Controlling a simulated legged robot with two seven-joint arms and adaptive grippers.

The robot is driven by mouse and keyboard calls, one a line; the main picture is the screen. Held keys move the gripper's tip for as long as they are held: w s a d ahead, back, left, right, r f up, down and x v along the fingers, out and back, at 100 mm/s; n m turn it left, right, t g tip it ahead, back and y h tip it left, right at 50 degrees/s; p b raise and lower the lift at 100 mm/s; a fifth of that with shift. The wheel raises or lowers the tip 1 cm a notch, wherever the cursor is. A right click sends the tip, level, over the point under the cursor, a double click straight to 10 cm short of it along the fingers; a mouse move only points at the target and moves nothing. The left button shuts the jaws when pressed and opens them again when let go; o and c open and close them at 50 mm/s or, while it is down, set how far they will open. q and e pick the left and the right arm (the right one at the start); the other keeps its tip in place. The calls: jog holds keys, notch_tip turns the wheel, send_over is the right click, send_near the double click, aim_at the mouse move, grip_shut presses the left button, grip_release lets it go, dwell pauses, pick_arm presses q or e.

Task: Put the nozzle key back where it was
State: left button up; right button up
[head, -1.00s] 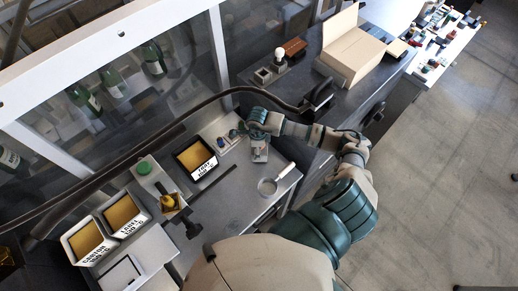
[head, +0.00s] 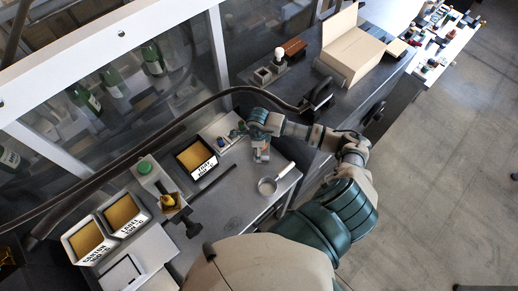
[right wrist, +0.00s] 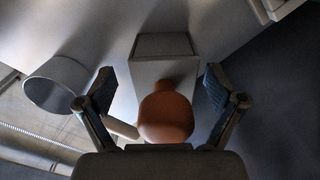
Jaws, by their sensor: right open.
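My right gripper (head: 262,136) is at the far part of the bench, over a small grey block (head: 261,155). In the right wrist view its two fingers (right wrist: 164,95) are spread apart. An orange-brown rounded knob (right wrist: 166,115), probably the handle of the nozzle key, sits between them with a gap on each side. Behind it is the pale grey block (right wrist: 164,65); I cannot tell how the knob sits against it. The rest of the key is hidden. My left gripper is not in view.
A white-handled round pan (head: 267,187) lies close to the block; a grey cup-like shape (right wrist: 58,84) shows in the right wrist view. A small tray (head: 222,142) with bits stands left of the gripper. A black labelled bin (head: 196,158) is farther left. A dark hose arches above.

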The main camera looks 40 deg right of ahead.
jog(key=r, duration=0.3)
jog(key=r+b, duration=0.1)
jog(key=r, duration=0.3)
jog(key=d+r+b, duration=0.1)
jog(key=r, duration=0.2)
jog(key=shift+r, duration=0.2)
jog(key=shift+a+r, duration=0.15)
jog(key=shift+r, duration=0.05)
jog(key=shift+a+r, duration=0.1)
jog(key=shift+a, duration=0.05)
